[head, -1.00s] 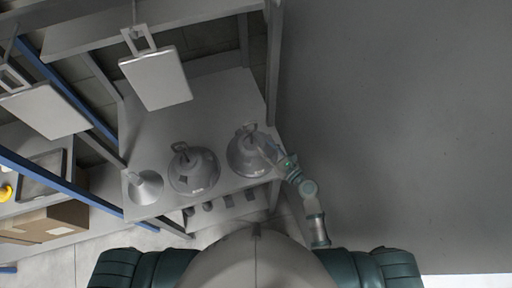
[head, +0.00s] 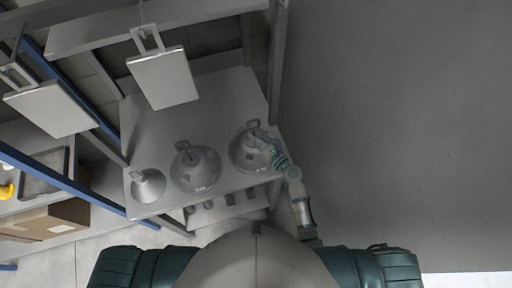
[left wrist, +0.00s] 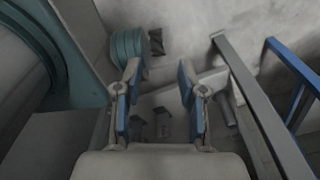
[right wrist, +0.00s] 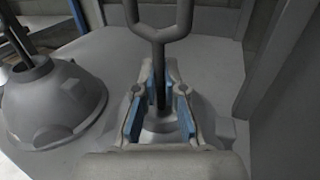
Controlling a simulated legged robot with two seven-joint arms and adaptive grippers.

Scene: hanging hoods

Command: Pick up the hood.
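Three grey dome-shaped hoods with hooks on top stand on a grey table. In the head view they are the left hood (head: 148,186), the middle hood (head: 194,172) and the right hood (head: 242,155). My right gripper (head: 264,143) is at the top of the right hood. In the right wrist view, my right gripper (right wrist: 160,80) has its fingers either side of that hood's hook stem (right wrist: 158,62). The fingers are partly closed; whether both pads touch the stem I cannot tell. My left gripper (left wrist: 160,72) is open and empty, low beside the table.
The table (head: 180,122) has clear room behind the hoods. A frame post (head: 276,70) stands close at the table's right edge. A cardboard box (head: 45,220) sits on a shelf at left.

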